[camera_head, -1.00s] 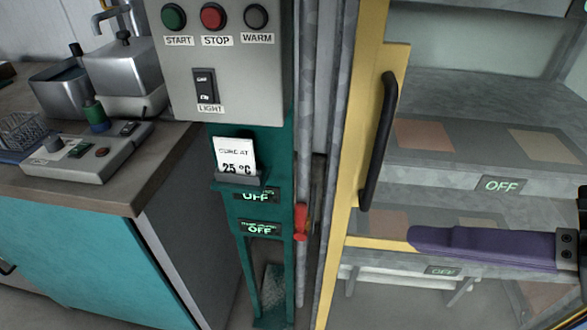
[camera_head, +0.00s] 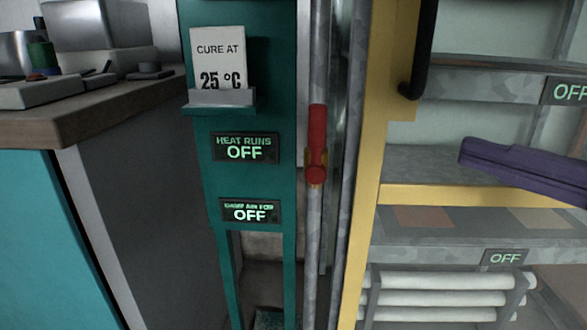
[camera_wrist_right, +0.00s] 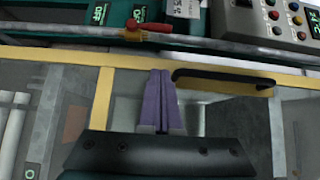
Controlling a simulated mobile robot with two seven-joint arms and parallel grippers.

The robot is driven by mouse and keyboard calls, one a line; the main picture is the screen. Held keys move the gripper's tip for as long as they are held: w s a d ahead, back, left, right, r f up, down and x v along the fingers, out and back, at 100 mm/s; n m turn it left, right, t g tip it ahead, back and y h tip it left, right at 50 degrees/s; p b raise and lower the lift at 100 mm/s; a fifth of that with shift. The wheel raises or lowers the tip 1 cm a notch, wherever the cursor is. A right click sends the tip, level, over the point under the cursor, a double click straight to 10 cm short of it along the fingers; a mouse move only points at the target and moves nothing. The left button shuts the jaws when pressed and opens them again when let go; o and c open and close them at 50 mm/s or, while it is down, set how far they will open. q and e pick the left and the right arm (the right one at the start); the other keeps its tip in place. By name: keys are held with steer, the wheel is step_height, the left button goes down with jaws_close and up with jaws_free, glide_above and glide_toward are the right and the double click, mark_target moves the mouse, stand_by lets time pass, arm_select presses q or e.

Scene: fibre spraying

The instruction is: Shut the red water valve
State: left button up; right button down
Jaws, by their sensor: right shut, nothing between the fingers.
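The red water valve (camera_head: 317,140) sits on a grey vertical pipe in the head view, just right of the green post. Its red lever lies along the pipe, with a red knob and brass body at its lower end. The valve also shows in the right wrist view (camera_wrist_right: 148,27), beyond the fingertips. My right gripper (camera_head: 466,150) has purple fingers pressed together and empty. It is right of the valve and apart from it, in front of the cabinet shelves. Its closed fingers also show in the wrist view (camera_wrist_right: 160,75). My left gripper is not in view.
The yellow cabinet frame (camera_head: 380,150) and its black handle (camera_head: 420,60) stand between my right gripper and the valve in the picture. The green post (camera_head: 215,180) carries OFF displays and a cure card (camera_head: 217,60). A counter (camera_head: 90,115) is at left.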

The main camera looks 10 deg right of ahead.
steer(key=shift+d+f, duration=0.1)
steer(key=shift+d, duration=0.05)
glide_toward(317, 145)
steer(key=w+d, duration=0.1)
steer(key=w+d+r, duration=0.1)
steer(key=w, duration=0.1)
steer(key=w+d+r, duration=0.1)
steer(key=w, duration=0.1)
steer(key=shift+r+p, duration=0.1)
steer(key=shift+p, duration=0.25)
steer(key=a, duration=0.1)
steer(key=w+a, duration=0.1)
steer(key=a, duration=0.1)
steer(key=shift+w+a, duration=0.1)
steer(key=shift+a, duration=0.1)
steer(key=shift+w+a+p, duration=0.15)
steer(key=shift+a+p, duration=0.15)
steer(key=shift+a, duration=0.15)
